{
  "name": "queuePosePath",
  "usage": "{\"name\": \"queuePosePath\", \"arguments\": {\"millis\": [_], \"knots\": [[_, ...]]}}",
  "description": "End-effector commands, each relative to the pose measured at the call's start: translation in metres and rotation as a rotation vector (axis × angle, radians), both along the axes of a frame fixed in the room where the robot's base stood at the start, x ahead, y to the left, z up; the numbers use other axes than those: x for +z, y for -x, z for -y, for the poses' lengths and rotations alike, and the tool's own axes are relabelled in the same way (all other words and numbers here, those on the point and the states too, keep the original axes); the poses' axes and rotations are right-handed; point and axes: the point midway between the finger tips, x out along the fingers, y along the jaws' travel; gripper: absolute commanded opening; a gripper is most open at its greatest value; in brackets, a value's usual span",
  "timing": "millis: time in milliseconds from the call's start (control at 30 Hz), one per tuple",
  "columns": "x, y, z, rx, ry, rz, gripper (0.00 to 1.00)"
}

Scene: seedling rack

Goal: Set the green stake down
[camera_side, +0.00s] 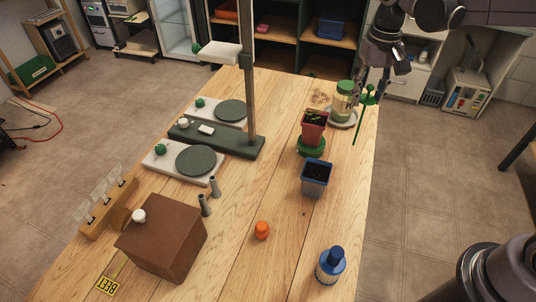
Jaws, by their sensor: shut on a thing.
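The green stake (361,118) hangs from my gripper (371,86) at the far right edge of the table. It is thin, with small leaf-like lobes near its top, and tilts slightly with its lower end to the left. My gripper points down and is shut on the stake's upper part. The stake appears in front of the table's right edge; whether its tip touches anything cannot be told.
Left of the stake stand a green-lidded jar (344,102) on a grey saucer (342,123), a red pot (314,130) with a seedling, and a blue pot (316,179). A tall column (249,95) rises mid-table.

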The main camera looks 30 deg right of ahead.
Motion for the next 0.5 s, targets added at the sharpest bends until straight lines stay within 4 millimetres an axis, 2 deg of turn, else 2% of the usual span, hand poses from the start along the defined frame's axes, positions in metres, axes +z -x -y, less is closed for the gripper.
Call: {"name": "queuePosePath", "arguments": {"millis": [367,500], "knots": [[0.0003,-0.0001,-0.0004,0.002,0.0,0.0,0.31],[0.008,-0.0003,-0.0004,0.002,0.0,0.0,0.31]]}}
